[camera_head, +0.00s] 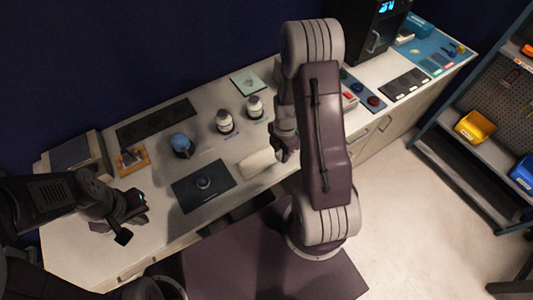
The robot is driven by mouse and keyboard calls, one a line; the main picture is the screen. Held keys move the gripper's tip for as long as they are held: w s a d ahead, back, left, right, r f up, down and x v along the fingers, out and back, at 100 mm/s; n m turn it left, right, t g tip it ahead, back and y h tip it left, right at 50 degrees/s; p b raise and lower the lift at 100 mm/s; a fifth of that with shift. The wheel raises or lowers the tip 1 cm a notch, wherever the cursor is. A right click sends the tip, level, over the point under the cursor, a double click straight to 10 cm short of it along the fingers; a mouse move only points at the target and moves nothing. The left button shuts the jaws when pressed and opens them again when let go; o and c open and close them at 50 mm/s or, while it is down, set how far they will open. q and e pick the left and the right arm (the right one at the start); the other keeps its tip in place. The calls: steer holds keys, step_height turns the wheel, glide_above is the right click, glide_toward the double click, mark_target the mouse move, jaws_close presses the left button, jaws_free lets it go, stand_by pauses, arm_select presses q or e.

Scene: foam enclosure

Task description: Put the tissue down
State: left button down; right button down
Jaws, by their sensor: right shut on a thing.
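The tissue (257,164) is a white, rounded bundle near the front edge of the counter, right of the dark mat. My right gripper (281,153) is at the right end of the tissue and is shut on it. My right arm hides part of the gripper, and the fingertips are hard to make out. Whether the tissue touches the counter cannot be told. My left gripper (135,219) is over the left end of the counter, with its fingers apart and nothing between them.
A dark mat (187,199) with a round dark object lies left of the tissue. Two white bottles (224,122) and a blue-topped container (181,145) stand behind. A black machine (365,35) stands at the back right. Some bare counter lies between the mat and the bottles.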

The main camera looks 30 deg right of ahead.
steer(key=p, duration=0.2)
glide_above(265, 158)
steer(key=f, duration=0.4)
steer(key=shift+d+f, duration=0.15)
steer(key=shift+d, duration=0.05)
steer(key=shift+a+f, duration=0.1)
steer(key=shift+a, duration=0.05)
steer(key=shift+f, duration=0.1)
step_height(265, 158, down, 4)
steer(key=shift+r+p, duration=0.2)
steer(key=shift+p, duration=0.45)
steer(key=shift+f, duration=0.25)
steer(key=c, duration=1.5)
jaws_free()
steer(key=shift+b, duration=0.35)
steer(key=shift+o, duration=0.9)
